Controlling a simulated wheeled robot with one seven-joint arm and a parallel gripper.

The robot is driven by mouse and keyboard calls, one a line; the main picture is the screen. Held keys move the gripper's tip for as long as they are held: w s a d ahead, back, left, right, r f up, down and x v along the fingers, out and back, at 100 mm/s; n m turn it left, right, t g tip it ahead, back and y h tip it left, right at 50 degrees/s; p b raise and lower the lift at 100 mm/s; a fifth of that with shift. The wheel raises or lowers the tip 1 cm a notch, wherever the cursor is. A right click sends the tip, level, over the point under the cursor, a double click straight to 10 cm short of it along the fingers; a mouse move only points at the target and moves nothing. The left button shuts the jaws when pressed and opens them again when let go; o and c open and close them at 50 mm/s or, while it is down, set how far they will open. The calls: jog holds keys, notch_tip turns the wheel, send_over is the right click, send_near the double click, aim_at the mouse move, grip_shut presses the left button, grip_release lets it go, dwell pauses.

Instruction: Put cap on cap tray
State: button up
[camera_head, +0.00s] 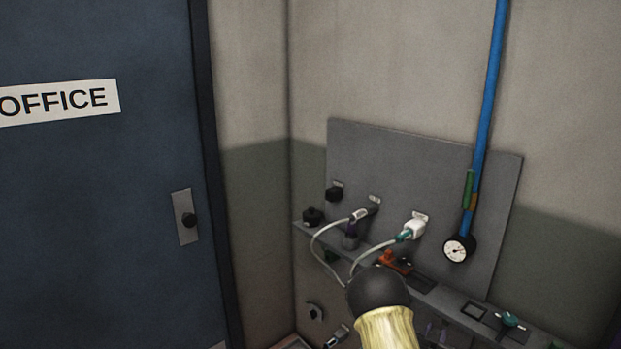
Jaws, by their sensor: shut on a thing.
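A dark rounded end on a pale yellow sleeve (384,318) rises from the bottom edge and seems to be part of my arm. I cannot make out my gripper's fingers, nor anything held in them. I cannot tell for sure which thing is the cap. A small black knob-like piece (312,217) stands at the left end of the grey ledge (440,296), and a similar black piece (333,193) sits against the panel above it. A dark square frame (473,311) on the ledge at the right may be the cap tray, but it is too small to tell.
A grey wall panel (420,170) carries a white plug (413,230) and pale cables. A round gauge (457,249) hangs on a blue pipe (488,85). An orange piece (396,262) and a green-handled piece (510,320) are on the ledge. A blue office door (90,220) fills the left.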

jog(key=a+f+n+t+y, duration=0.2)
jog(key=a+f+n+y, duration=0.1)
jog(key=a+f, duration=0.4)
jog(key=a+y, duration=0.1)
jog(key=a, duration=0.2)
jog(key=shift+s+n, duration=0.2)
jog(key=shift+n, duration=0.1)
jog(key=s+a+f+n+y, duration=0.1)
jog(key=a+f, duration=0.1)
jog(key=s+a+f+n+y, duration=0.1)
jog(key=a+y, duration=0.1)
jog(key=a, duration=0.1)
jog(key=s+a+f+n+y, duration=0.1)
jog(key=a+f, duration=0.1)
jog(key=a, duration=0.1)
jog(key=shift+a+f+t+y, duration=0.1)
jog(key=shift+f+t+y, duration=0.2)
jog(key=shift+t+y, duration=0.1)
jog(key=s, duration=0.1)
jog(key=s+r, duration=0.1)
jog(key=s, duration=0.1)
jog(key=s+r, duration=0.1)
jog(key=s, duration=0.1)
jog(key=shift+r, duration=0.1)
